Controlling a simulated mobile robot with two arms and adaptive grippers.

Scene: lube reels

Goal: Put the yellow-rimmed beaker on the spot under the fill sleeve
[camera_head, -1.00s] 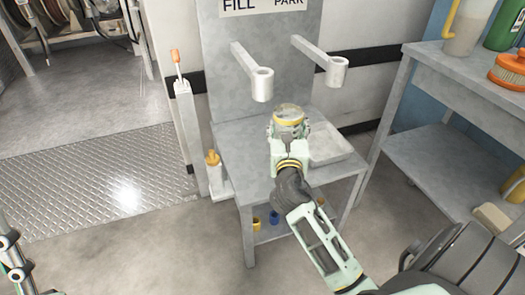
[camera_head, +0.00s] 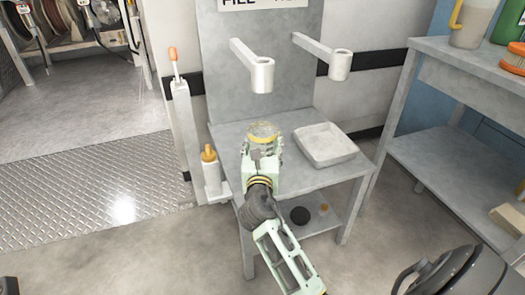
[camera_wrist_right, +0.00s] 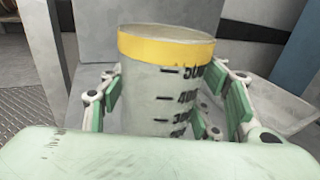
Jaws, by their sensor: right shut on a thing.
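The yellow-rimmed beaker (camera_head: 264,131) is held by my right gripper (camera_head: 262,146) over the left part of the grey stand's top. In the right wrist view the beaker (camera_wrist_right: 165,80) is upright, with black volume marks, between the green finger pads of the right gripper (camera_wrist_right: 175,105). The fill sleeve (camera_head: 262,75) is the left of two grey arms with ring ends, under the FILL sign. It is above and behind the beaker in the head view. The spot under the sleeve cannot be made out; the beaker and gripper cover part of the top. My left gripper is not in view.
A second sleeve (camera_head: 340,65) is at the right, above a shallow grey tray (camera_head: 324,145) on the stand top (camera_head: 300,178). A bottle with an orange cap (camera_head: 211,170) stands on the left side shelf. A workbench (camera_head: 470,62) is at the right.

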